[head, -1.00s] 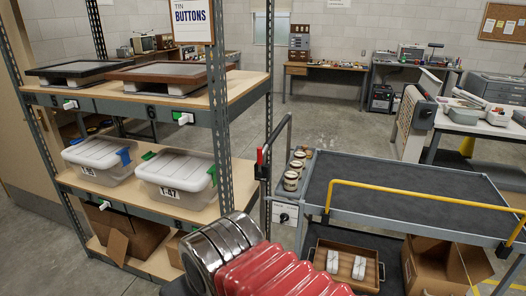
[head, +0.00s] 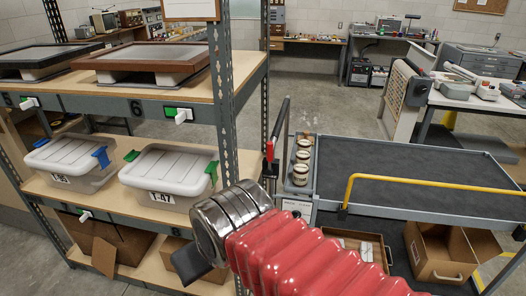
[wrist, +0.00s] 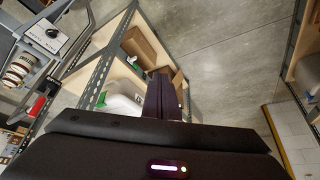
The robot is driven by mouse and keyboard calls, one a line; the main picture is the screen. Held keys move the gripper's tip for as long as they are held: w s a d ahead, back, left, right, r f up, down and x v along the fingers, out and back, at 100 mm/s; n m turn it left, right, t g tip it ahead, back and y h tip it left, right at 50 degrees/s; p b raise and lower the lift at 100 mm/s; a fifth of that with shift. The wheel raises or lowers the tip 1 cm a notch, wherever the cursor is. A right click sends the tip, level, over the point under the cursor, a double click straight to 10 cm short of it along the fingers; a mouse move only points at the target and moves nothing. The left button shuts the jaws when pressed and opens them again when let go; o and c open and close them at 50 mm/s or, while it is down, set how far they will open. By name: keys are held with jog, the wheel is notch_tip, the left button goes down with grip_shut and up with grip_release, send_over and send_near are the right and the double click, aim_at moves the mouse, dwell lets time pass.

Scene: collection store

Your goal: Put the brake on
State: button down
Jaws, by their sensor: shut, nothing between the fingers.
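The cart (head: 480,198) stands right of the shelving, with a dark top, a yellow rail and an upright handle with a red part (head: 269,152). A white card (head: 297,208) shows on its near end, partly behind my arm. In the wrist view, a pale plate with a black knob (wrist: 52,33) is at upper left, beside the cart's jars; its lettering is too small to read surely. Which part is the brake, and its setting, I cannot tell. My gripper (wrist: 162,97) is shut and empty, pointing toward the shelving, well right of the plate.
Metal shelving (head: 150,110) stands close at left with framed trays, a lidded tub (head: 170,178) and cardboard boxes. Jars (head: 302,160) stand on the cart's end. An open cardboard box (head: 440,255) and a wooden tray are on its lower level.

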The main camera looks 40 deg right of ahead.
dwell(0.3)
jog(key=w+d+f+n+t+h, duration=0.2)
jog(key=w+d+n+t+h, duration=0.3)
jog(key=w+d, duration=1.15)
jog(key=w+d+f+n+t+h, duration=0.1)
jog(key=d+n+t, duration=0.5)
jog(key=d, duration=0.6)
jog(key=w+n, duration=0.1)
jog(key=n, duration=0.1)
jog(key=shift+d+f+n, duration=0.25)
jog(key=shift+d+n, duration=0.15)
jog(key=shift+w, duration=0.15)
